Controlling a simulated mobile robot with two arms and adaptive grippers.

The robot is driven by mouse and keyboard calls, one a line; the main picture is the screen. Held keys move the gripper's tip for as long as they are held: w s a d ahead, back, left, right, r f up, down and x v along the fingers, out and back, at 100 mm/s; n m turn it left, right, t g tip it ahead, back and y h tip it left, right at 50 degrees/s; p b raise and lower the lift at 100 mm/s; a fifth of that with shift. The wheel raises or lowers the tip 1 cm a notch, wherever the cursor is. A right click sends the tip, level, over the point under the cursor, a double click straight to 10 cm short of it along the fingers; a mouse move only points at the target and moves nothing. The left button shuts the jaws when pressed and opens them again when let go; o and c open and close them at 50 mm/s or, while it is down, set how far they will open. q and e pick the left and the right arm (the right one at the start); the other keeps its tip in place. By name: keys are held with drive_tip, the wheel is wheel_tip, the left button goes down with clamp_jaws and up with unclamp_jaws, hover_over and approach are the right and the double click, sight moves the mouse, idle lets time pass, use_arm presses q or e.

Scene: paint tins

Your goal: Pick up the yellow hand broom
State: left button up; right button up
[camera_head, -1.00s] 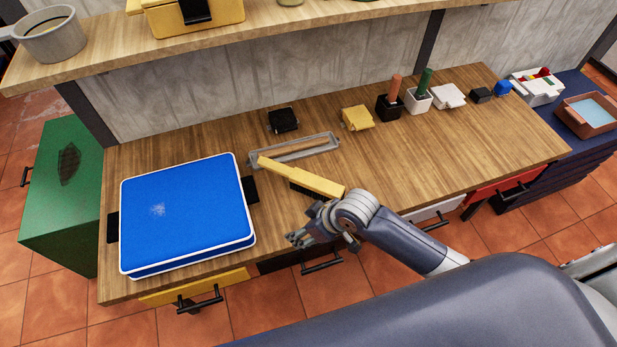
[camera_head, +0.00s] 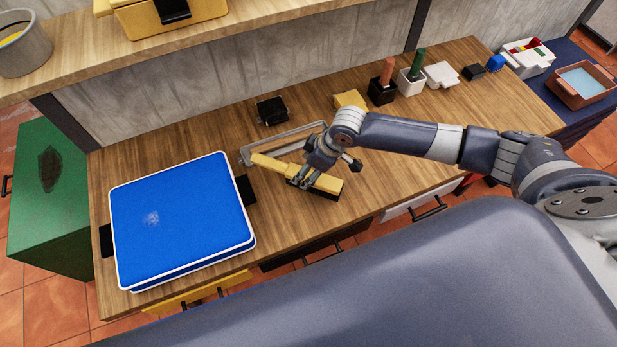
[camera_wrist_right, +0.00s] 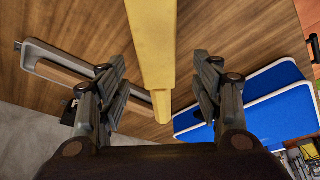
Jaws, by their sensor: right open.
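The yellow hand broom (camera_head: 327,183) lies on the wooden workbench, its narrow handle pointing left and its dark bristles facing down at the right end. My right gripper (camera_head: 303,181) is over the middle of the broom. In the right wrist view the yellow broom (camera_wrist_right: 155,50) runs between the two spread fingers of my right gripper (camera_wrist_right: 158,85), with a gap on each side. The gripper is open and holds nothing. Part of the broom is hidden behind the gripper in the head view. My left gripper is not in view.
A blue case (camera_head: 180,215) lies left of the broom. A grey metal frame (camera_head: 250,155) lies just behind the broom, close to the gripper. A black box (camera_head: 271,110), a yellow block (camera_head: 350,99) and pots with brushes stand farther back. The bench (camera_head: 225,137) has some bare wood.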

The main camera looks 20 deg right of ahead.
sight(297, 171)
drive_tip(key=p+x, duration=0.1)
drive_tip(key=x, duration=0.3)
drive_tip(key=shift+w+a+f, duration=0.1)
drive_tip(key=shift+w+f, duration=0.2)
drive_tip(key=shift+f, duration=0.05)
drive_tip(key=shift+w+a+f, duration=0.1)
drive_tip(key=shift+w+f, duration=0.05)
drive_tip(key=shift+f, duration=0.25)
drive_tip(key=shift+c, duration=0.8)
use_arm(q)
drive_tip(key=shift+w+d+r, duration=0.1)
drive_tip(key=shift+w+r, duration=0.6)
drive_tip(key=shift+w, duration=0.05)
use_arm(e)
clamp_jaws()
drive_tip(key=shift+r, duration=0.1)
